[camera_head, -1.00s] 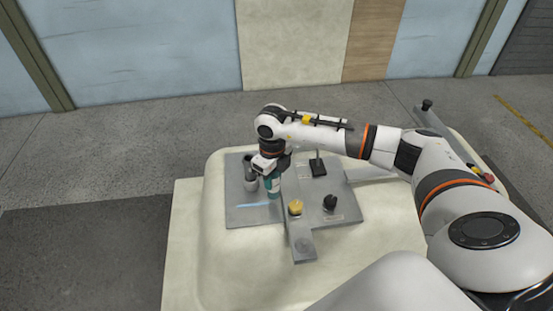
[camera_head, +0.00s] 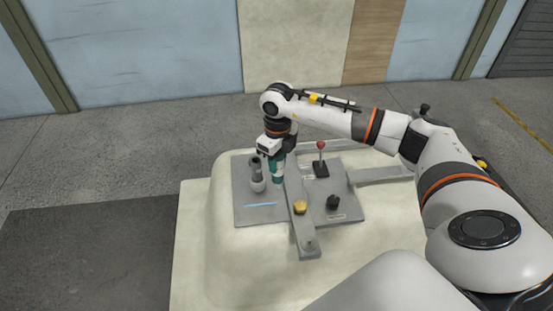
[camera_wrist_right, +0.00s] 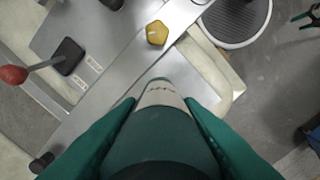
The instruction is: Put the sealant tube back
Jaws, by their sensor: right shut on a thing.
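My right gripper (camera_head: 277,172) is shut on the sealant tube (camera_wrist_right: 160,148), a dark teal cylinder with a pale grey end (camera_wrist_right: 160,93). In the right wrist view the gripper (camera_wrist_right: 160,118) has a teal finger on each side of the tube. The gripper points down over the grey panel (camera_head: 250,214), just right of a grey upright cup-like piece (camera_head: 257,180). I cannot tell whether the tube's lower end touches the panel. My left gripper is not in view.
The panel lies on a cream shell (camera_head: 195,250). A grey bar (camera_head: 307,242) reaches toward the front.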

